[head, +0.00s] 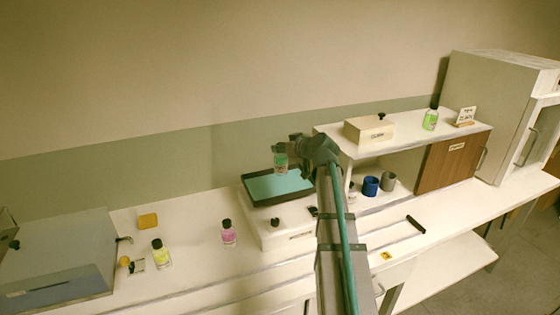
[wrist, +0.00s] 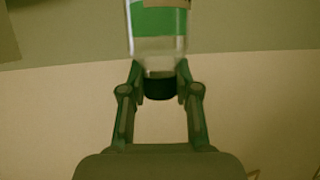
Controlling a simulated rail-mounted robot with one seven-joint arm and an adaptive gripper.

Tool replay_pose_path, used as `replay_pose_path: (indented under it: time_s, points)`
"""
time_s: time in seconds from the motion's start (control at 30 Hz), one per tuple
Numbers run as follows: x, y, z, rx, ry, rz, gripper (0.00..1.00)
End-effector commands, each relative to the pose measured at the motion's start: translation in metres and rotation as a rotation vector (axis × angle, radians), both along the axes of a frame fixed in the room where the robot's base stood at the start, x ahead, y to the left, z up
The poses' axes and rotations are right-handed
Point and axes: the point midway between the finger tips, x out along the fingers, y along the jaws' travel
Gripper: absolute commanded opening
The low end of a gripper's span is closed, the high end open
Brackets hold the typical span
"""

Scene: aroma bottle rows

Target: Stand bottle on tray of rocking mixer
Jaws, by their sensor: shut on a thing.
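My gripper (wrist: 160,76) is shut on a clear bottle with a green label (wrist: 158,24), holding it near its dark cap. In the head view the green bottle (head: 281,163) hangs from my gripper over the back part of the tray. I cannot tell whether its base touches the tray. The tray (head: 272,200) has a dark rim and a teal surface, and it sits on top of the white rocking mixer (head: 284,236). No other bottle shows on the tray. My gripper's fingers are too small to make out in the head view.
A pink bottle (head: 228,233) stands left of the mixer, and a yellow bottle (head: 161,253) further left. A shelf (head: 400,140) carrying a green bottle (head: 431,119) is at right, with blue (head: 371,186) and grey (head: 389,180) cups under it. A grey box (head: 60,262) is at far left.

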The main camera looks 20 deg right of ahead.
Motion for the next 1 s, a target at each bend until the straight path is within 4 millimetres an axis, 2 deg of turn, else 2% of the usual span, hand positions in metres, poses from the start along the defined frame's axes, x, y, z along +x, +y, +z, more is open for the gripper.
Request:
replay_pose_path:
  time_s: [0.03,0.3,0.63,0.83,1.0]
  points:
    - [0.011,-0.003,-0.006,0.002,0.001,0.0,0.0]
    - [0.037,-0.011,-0.043,0.001,0.0,-0.001,0.0]
    - [0.05,-0.015,-0.06,0.002,0.0,-0.001,0.0]
    - [0.048,-0.014,-0.085,0.001,0.0,0.0,0.0]
    - [0.048,-0.014,-0.09,0.0,-0.002,-0.001,0.0]
